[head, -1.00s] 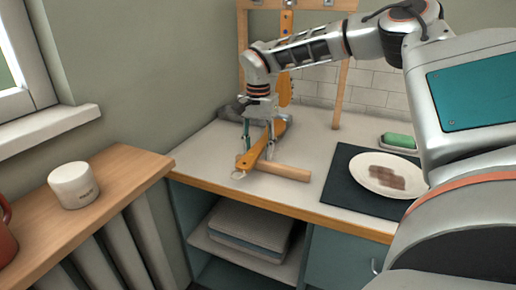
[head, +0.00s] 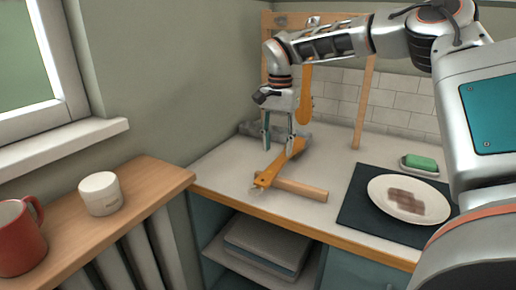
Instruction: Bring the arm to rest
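My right gripper (head: 279,146) points down over the counter with its two fingers apart and nothing visible between them. I cannot tell whether the fingertips clear the tool fully. My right arm reaches in from the right, bent over the counter. My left gripper is not in view.
A wooden rack (head: 367,100) stands at the back with another orange tool (head: 305,95) hanging. A plate (head: 438,203) lies on a dark mat (head: 362,215), near a green block (head: 420,162). A white jar (head: 100,194) and red mug (head: 18,240) stand on the left shelf.

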